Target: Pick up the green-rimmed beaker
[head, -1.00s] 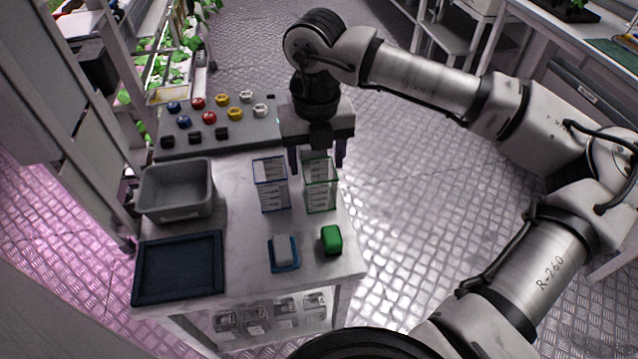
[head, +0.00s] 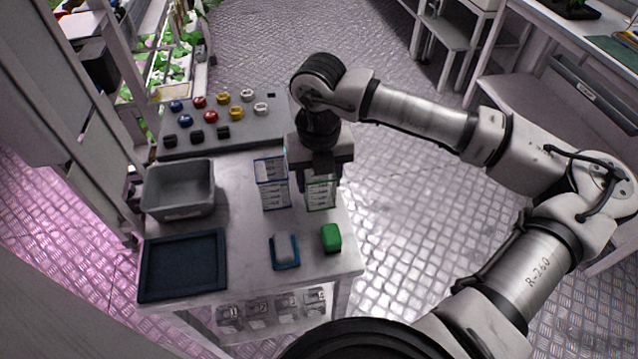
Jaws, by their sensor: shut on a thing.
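The green-rimmed beaker (head: 321,196) is a clear square vessel with green edges and markings, standing upright near the right edge of the pale table. My gripper (head: 320,182) is directly above and around its upper part, shut on it. The gripper body hides the beaker's top rim. The blue-rimmed beaker (head: 271,186) stands close on its left, apart from it.
A grey bin (head: 178,211) and a dark blue tray (head: 183,293) are on the left of the table (head: 235,225). A green block (head: 331,238) and a blue-and-grey item (head: 285,251) lie in front. A panel with several coloured knobs (head: 199,102) is behind.

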